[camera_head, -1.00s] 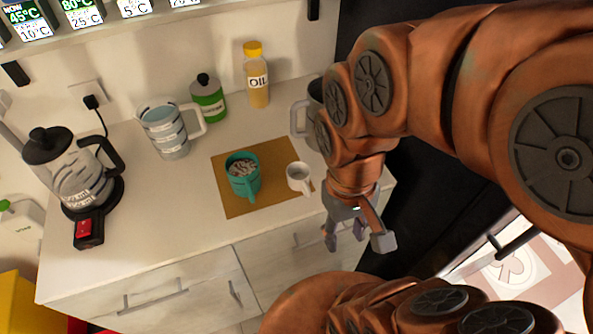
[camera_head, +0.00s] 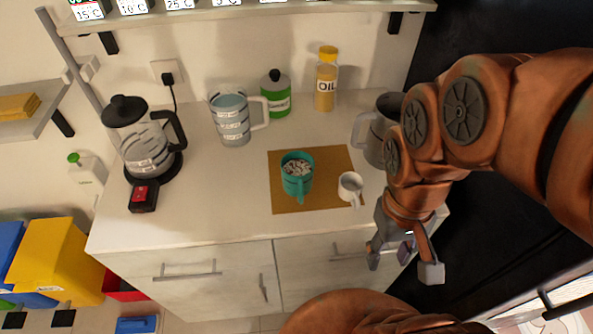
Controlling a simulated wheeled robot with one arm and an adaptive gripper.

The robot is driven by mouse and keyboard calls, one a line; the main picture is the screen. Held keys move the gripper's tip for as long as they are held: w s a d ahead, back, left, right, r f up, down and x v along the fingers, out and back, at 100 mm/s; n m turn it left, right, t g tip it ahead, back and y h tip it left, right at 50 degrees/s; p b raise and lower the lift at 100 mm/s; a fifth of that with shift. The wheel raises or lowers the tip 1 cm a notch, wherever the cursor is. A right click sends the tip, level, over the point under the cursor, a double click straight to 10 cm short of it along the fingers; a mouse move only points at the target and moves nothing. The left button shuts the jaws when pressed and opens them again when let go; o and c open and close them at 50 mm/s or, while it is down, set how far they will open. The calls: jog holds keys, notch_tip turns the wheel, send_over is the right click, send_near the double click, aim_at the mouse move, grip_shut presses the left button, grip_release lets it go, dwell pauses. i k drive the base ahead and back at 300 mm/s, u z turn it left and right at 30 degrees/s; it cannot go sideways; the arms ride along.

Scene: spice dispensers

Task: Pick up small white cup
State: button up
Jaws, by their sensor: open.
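The small white cup (camera_head: 349,188) stands upright on the right part of a brown mat (camera_head: 287,206) on the counter. Its handle points toward the front edge of the counter. A teal cup (camera_head: 297,176) with pale contents stands to its left on the same mat. My gripper (camera_head: 402,262) is open and empty, to the right of and nearer than the white cup, by the counter's front right corner. Its fingers point down and do not touch the cup. My arm comes in from the right.
A grey pitcher (camera_head: 372,138) stands behind the white cup, partly hidden by my arm. An oil bottle (camera_head: 326,80), a green jar (camera_head: 275,96), a measuring jug (camera_head: 231,121) and a kettle (camera_head: 142,142) line the back and left.

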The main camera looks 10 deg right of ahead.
aim_at(351, 183)
jog(key=z, duration=1.25)
jog(key=k, duration=1)
jog(key=u, duration=1.9)
